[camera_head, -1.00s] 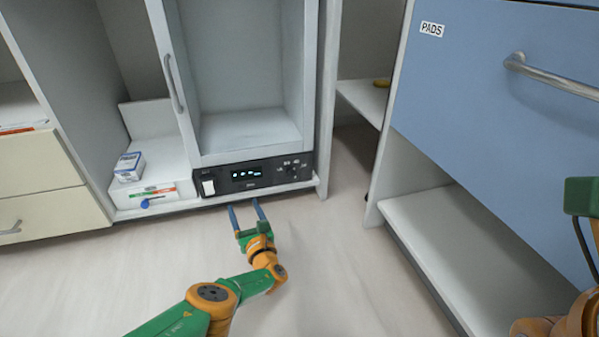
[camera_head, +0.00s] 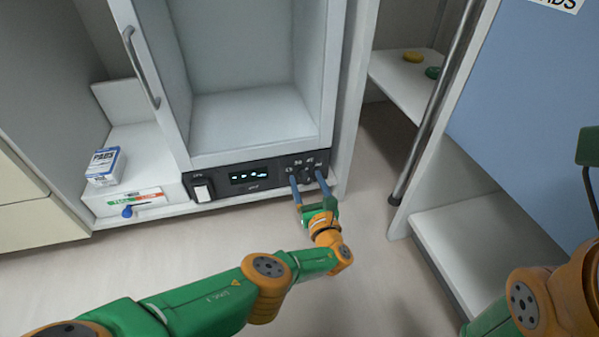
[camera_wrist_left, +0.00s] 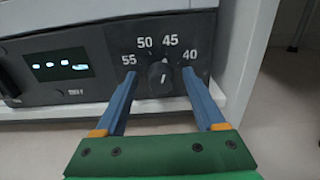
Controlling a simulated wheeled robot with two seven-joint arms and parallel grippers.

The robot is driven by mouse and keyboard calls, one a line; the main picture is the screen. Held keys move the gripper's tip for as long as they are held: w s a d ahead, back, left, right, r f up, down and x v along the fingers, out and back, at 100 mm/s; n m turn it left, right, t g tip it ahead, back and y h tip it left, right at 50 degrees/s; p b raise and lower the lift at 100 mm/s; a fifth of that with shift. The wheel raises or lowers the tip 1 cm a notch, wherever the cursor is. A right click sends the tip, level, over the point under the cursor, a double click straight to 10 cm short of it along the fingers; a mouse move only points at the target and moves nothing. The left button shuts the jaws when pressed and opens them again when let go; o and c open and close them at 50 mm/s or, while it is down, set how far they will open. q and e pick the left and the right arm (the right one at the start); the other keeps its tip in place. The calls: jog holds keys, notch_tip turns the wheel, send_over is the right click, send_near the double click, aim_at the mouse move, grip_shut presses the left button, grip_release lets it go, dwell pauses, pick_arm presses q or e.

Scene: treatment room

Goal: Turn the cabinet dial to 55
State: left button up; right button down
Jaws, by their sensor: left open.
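The cabinet dial (camera_wrist_left: 160,77) is a dark round knob on the black control panel (camera_head: 230,180) below the cabinet's open compartment. The numbers 55, 50, 45 and 40 run around it from left to right. I cannot tell whether the fingers touch the knob. A green part, perhaps of my right gripper (camera_head: 588,148), is cut by the right edge.
A lit display (camera_head: 249,177) and a white switch (camera_head: 203,191) sit left on the panel. A small box (camera_head: 104,167) stands on a white box (camera_head: 137,203) at left. The floor between is clear.

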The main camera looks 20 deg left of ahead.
pick_arm(q)
jog(key=shift+c, duration=0.8)
jog(key=shift+d, duration=0.1)
grip_shut()
jog(key=n, duration=0.4)
jog(key=shift+s, duration=0.1)
jog(key=n, duration=0.3)
jog(key=shift+f+n+b, duration=0.1)
jog(key=shift+n+b, duration=0.25)
jog(key=shift+n, duration=0.05)
jog(key=n+b, duration=0.1)
jog(key=n, duration=0.3)
jog(key=shift+f, duration=0.1)
jog(key=shift+n+b, duration=0.45)
jog(key=shift+n, duration=1.55)
